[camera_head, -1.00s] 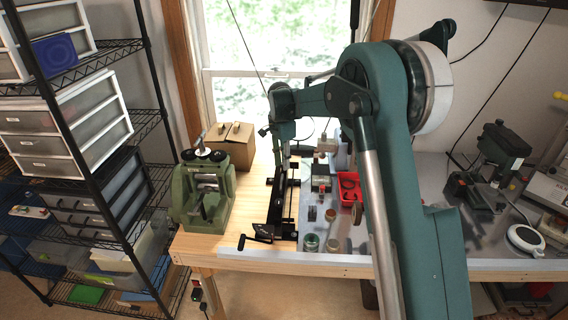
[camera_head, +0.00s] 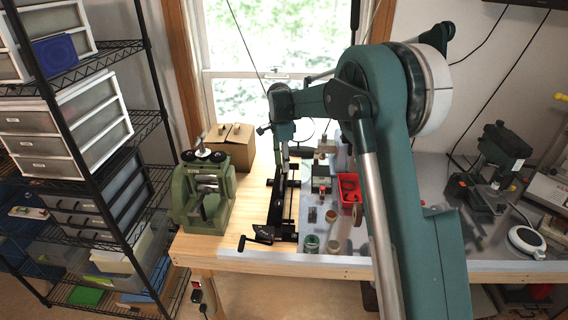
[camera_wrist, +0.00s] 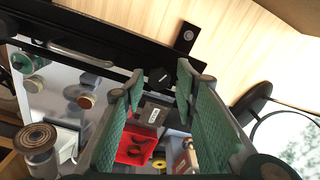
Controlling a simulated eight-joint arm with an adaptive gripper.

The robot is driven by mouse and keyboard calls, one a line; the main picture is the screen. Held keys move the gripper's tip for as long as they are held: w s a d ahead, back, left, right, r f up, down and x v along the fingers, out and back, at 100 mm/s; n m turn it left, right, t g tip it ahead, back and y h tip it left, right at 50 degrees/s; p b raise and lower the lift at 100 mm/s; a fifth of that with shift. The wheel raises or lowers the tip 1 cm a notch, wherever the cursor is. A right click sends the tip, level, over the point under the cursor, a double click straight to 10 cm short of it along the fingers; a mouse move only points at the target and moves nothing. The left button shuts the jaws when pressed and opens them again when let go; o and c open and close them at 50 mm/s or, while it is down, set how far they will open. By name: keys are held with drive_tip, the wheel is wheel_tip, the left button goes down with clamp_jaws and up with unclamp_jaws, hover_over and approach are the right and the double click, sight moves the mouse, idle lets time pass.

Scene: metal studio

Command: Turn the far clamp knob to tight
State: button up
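A long black bar-shaped fixture (camera_head: 278,205) with a crank handle at its front lies on the left part of the bench; its bar (camera_wrist: 90,37) crosses the upper wrist view. A dark knob (camera_wrist: 159,76) stands at the bar's edge, which I take to be the far clamp knob. My gripper (camera_wrist: 160,73) is open, its green-padded fingertips on either side of the knob with visible gaps. I cannot tell how deep the knob sits between them. In the head view my gripper (camera_head: 285,166) points down over the fixture's far end, where the knob cannot be made out.
A green machine (camera_head: 203,190) and a cardboard box (camera_head: 234,146) stand left of the fixture. A red bin (camera_head: 349,188) and small jars (camera_head: 311,243) are to its right; the bin (camera_wrist: 136,147) also shows below the fingers. Bare wood lies beyond the bar.

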drive_tip(key=shift+o, duration=0.2)
wheel_tip(320, 180, up, 12)
drive_tip(key=shift+s+a, duration=0.2)
drive_tip(key=shift+a, duration=0.1)
idle(0.6)
drive_tip(key=s+d+r+n+t+b, duration=0.15)
drive_tip(key=s+d+r+n, duration=0.3)
drive_tip(key=s+d, duration=0.7)
drive_tip(key=s+d+r+n+t, duration=0.25)
drive_tip(key=s+d+r, duration=0.5)
drive_tip(key=s, duration=0.65)
drive_tip(key=s+d+f+n+t, duration=0.1)
drive_tip(key=s+d+f, duration=0.3)
drive_tip(key=s, duration=0.5)
drive_tip(key=s+d+f+n+t+b, duration=0.1)
drive_tip(key=s+d+f+n, duration=0.2)
drive_tip(key=s, duration=0.6)
drive_tip(key=s+d+f+n, duration=0.3)
drive_tip(key=s+d+f, duration=0.1)
drive_tip(key=s+f, duration=0.3)
drive_tip(key=shift+s+d+f+t, duration=0.35)
drive_tip(key=shift+s+t, duration=0.05)
drive_tip(key=shift+s, duration=0.5)
idle(0.4)
